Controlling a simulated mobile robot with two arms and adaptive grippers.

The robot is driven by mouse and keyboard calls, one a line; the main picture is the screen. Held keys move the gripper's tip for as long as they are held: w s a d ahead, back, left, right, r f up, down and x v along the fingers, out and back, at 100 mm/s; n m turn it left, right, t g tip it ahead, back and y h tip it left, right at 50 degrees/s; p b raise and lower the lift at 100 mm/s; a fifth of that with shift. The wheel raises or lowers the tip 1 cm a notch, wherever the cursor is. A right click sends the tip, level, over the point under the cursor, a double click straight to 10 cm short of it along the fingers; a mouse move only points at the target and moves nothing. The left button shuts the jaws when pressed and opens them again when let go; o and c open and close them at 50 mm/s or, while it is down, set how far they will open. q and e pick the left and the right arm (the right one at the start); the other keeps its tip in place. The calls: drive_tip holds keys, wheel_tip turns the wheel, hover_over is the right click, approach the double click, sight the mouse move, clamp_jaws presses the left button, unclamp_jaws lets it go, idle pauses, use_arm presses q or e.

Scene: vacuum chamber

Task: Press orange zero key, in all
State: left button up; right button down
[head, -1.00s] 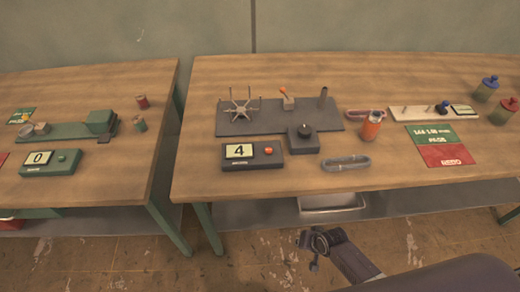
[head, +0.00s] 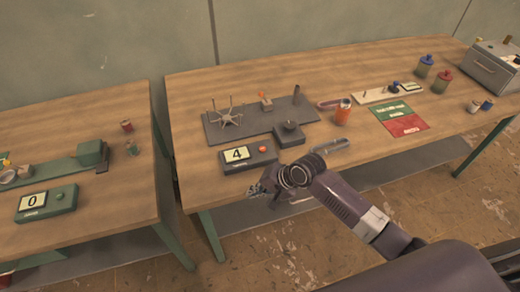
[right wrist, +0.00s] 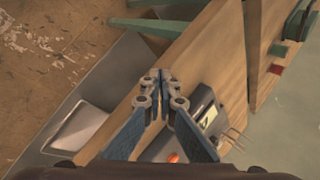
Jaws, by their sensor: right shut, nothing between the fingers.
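The orange key (head: 264,150) is a small round button on the right part of a dark counter box (head: 250,162), whose display reads 4. The box sits near the front edge of the right table. My right gripper (head: 258,191) is shut and empty, just in front of the table edge below the box, apart from the key. In the right wrist view the shut fingertips (right wrist: 160,76) point past the table edge, with the orange key (right wrist: 173,157) low in the picture, partly hidden by a finger pad. My left gripper is not in view.
A dark plate (head: 205,125) with a spoked wheel and a black knob block (head: 290,133) lie behind the box. An orange can (head: 343,113) stands to the right. A left table (head: 90,125) holds a green box (head: 47,202) reading 0, with a green key.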

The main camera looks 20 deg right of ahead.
sight(264, 149)
drive_tip(key=w+d+r+m, duration=0.1)
drive_tip(key=w, duration=0.1)
drive_tip(key=w+d+r+m, duration=0.1)
drive_tip(key=w+r+m, duration=0.1)
drive_tip(key=w, duration=0.1)
drive_tip(key=w+d+r+m, duration=0.1)
drive_tip(key=w+r, duration=0.1)
drive_tip(key=w, duration=0.1)
drive_tip(key=shift+d+r+m+t+y, duration=0.2)
drive_tip(key=shift+d+m+t+y, duration=0.1)
drive_tip(key=shift+d+t+y, duration=0.1)
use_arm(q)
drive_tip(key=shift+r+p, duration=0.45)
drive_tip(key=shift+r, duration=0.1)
use_arm(e)
drive_tip(key=w+d+r+m+t, duration=0.1)
drive_tip(key=w+d+r+m, duration=0.3)
drive_tip(key=w+r, duration=0.3)
drive_tip(key=shift+w+d+r+m, duration=0.35)
drive_tip(key=shift+r+m, duration=0.25)
drive_tip(key=shift+m, duration=0.3)
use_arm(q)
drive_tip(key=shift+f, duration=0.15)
use_arm(e)
drive_tip(key=shift+f, duration=0.15)
